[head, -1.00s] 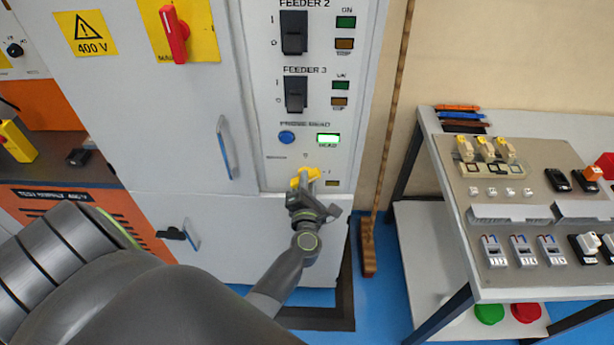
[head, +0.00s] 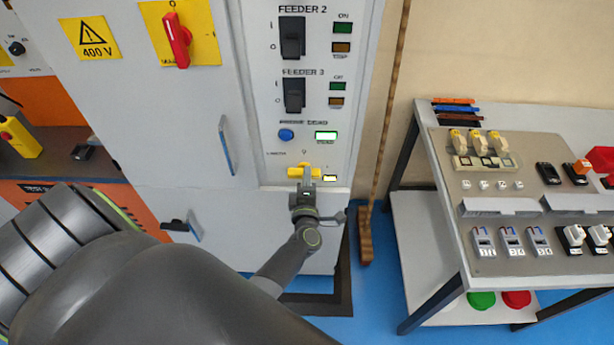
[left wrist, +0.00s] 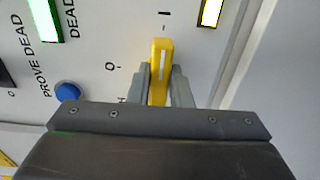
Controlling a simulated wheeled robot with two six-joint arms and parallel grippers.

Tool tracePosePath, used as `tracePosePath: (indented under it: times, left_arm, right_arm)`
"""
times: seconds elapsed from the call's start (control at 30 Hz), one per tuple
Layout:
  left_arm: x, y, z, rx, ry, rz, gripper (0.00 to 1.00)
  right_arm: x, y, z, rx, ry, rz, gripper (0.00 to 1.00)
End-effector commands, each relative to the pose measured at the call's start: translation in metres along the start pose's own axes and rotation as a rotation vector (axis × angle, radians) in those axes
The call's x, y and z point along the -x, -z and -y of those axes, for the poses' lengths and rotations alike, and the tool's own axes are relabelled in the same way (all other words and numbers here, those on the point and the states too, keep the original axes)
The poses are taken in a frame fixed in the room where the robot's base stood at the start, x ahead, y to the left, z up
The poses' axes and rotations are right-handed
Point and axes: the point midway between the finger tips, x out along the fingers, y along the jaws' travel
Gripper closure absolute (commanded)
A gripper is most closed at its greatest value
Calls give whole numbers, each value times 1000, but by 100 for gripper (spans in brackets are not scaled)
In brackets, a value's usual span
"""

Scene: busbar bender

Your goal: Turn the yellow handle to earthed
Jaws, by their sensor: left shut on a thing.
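The yellow handle (head: 297,170) sits low on the grey switch panel, below the PROVE DEAD row. It lies about level in the head view. My left gripper (head: 306,178) reaches it from below and is shut on it. In the left wrist view the yellow handle (left wrist: 161,66) stands between the two fingers of my left gripper (left wrist: 161,86), and its white mark points towards the I label. The O label is off to the left there. My right gripper is not in view.
A blue button (head: 286,134) and a lit green lamp (head: 326,135) are above the handle. The FEEDER 3 switch (head: 294,95) is higher up. A wooden pole (head: 388,110) leans right of the cabinet. A bench panel (head: 480,205) with several devices stands further right.

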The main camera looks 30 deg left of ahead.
Motion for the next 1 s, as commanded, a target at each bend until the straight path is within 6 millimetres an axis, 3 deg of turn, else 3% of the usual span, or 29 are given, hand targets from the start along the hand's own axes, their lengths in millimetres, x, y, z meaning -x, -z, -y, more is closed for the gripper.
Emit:
tracePosePath:
  times: [0.47,0.5,0.63,1.0]
  left_arm:
    - [0,0,0,-16,-2,0,100]
    - [0,0,0,-16,-2,0,78]
    - [0,0,0,-15,-2,0,61]
    - [1,-1,0,-13,0,0,60]
  right_arm:
    - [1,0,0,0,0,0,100]
    - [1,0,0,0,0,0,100]
    - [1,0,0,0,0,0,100]
    - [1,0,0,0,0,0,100]
